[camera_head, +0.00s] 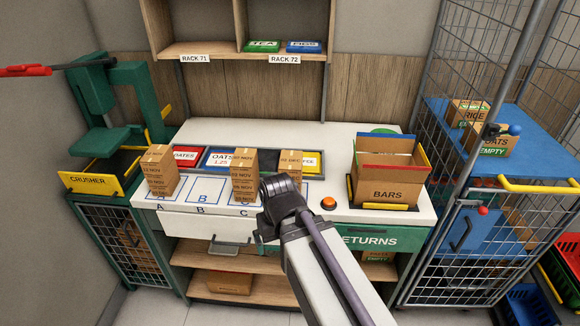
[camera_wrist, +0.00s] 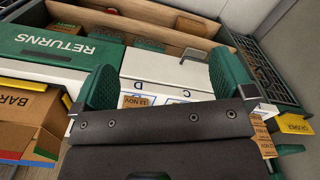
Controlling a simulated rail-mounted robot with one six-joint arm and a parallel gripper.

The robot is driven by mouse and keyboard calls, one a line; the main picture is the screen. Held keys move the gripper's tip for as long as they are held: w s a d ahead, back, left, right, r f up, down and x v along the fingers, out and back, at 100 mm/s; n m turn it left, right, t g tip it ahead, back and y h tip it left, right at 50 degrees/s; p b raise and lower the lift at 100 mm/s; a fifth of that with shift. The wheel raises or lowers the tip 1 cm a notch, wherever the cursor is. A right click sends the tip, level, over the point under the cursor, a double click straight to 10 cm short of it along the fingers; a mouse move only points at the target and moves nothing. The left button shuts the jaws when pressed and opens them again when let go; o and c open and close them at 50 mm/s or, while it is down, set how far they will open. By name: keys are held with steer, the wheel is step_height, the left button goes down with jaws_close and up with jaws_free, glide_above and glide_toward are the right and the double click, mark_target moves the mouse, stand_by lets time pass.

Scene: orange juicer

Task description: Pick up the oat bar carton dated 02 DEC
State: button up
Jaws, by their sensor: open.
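Tall brown cartons stand on the white counter in the head view: one at spot A (camera_head: 160,170), one near C (camera_head: 243,175), and one near D (camera_head: 291,170). The rightmost one's top label appears to end in DEC, the day hard to read; the left one appears to read NOV. My arm covers part of the D carton. In the wrist view my gripper (camera_wrist: 163,85) is open, its green fingers wide apart over the counter. Between them and the black palm edge shows a brown carton (camera_wrist: 134,101) with a date label, mostly hidden; nothing is gripped.
A green crusher (camera_head: 105,110) is at left. A RETURNS panel (camera_head: 385,239) is on the counter front. A wire cage (camera_head: 480,150) stands at right.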

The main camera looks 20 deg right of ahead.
stand_by(0.4)
step_height(320, 180, up, 12)
steer(key=m+p, duration=0.5)
steer(key=p, duration=0.7)
glide_above(291, 159)
steer(key=shift+s+a+f+b, duration=0.2)
steer(key=shift+f+b, duration=0.05)
steer(key=shift+b, duration=0.05)
step_height(291, 159, down, 10)
steer(key=b, duration=1)
steer(key=shift+w+d+f, duration=0.1)
steer(key=shift+w+f, duration=0.05)
steer(key=shift+f, duration=0.05)
steer(key=shift+r, duration=0.25)
steer(key=shift+c, duration=0.2)
steer(key=c, duration=0.9)
